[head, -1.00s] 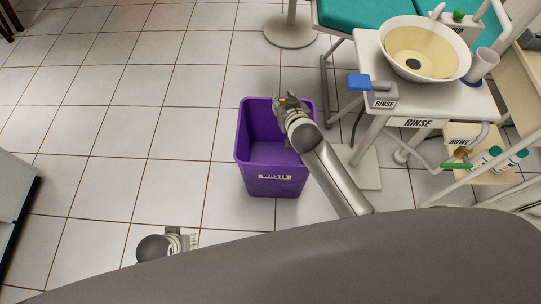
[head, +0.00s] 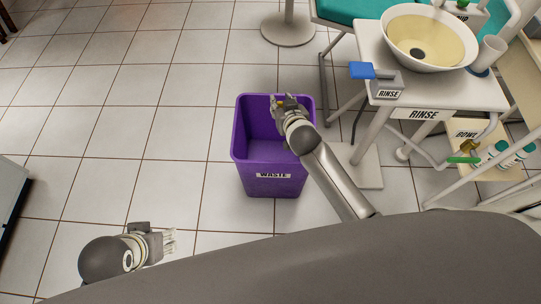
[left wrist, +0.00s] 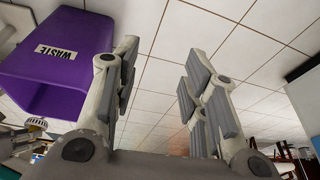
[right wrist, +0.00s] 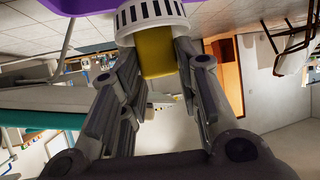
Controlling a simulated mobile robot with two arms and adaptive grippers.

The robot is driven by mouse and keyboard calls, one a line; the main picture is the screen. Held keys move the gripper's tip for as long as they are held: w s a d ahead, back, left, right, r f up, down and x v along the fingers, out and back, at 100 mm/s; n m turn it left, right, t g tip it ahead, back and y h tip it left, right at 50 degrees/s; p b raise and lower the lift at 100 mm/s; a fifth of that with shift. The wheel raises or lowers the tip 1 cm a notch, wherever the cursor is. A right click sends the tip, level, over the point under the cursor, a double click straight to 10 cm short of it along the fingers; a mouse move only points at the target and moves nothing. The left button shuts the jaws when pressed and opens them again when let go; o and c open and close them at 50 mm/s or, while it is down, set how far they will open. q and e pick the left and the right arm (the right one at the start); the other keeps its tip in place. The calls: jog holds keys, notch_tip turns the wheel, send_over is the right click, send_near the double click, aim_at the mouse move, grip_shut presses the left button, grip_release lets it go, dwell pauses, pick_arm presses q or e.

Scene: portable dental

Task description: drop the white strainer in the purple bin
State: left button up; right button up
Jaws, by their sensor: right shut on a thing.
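The purple bin (head: 268,187), labelled WASTE, stands upright on the floor in the middle of the head view; it also shows in the left wrist view (left wrist: 75,35). My right gripper (head: 287,102) is over the bin's opening, near its far right side. In the right wrist view it (right wrist: 157,70) is shut on the yellow stem (right wrist: 157,50) of the white strainer (right wrist: 150,14), whose slotted rim shows at the top, close to a purple edge. The strainer is mostly hidden in the head view. My left gripper (head: 168,243) is open and empty, low at the left, apart from the bin.
A white rinse table (head: 440,95) with a cream bowl (head: 425,40), a cup (head: 486,52) and a blue-topped block (head: 386,86) stands right of the bin. Bottles (head: 500,155) sit on a lower shelf. The tiled floor left of the bin is clear.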

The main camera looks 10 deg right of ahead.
jog(key=shift+f+b, duration=0.6)
jog(key=shift+f, duration=0.15)
pick_arm(q)
jog(key=shift+w+d+f+t, duration=0.15)
jog(key=shift+w+f+t, duration=0.1)
jog(key=shift+w, duration=0.3)
jog(key=shift+w+d+f+t, duration=0.2)
jog(key=shift+w+t, duration=0.1)
jog(key=shift+w, duration=0.2)
jog(key=shift+w+d+f+t, duration=0.15)
jog(key=shift+w+f+t, duration=0.1)
jog(key=shift+w, duration=0.3)
pick_arm(e)
jog(key=shift+f, duration=0.2)
jog(key=o, duration=0.9)
jog(key=shift+s, duration=0.1)
jog(key=v, duration=1.1)
jog(key=shift+s+r, duration=0.25)
jog(key=shift+s, duration=0.1)
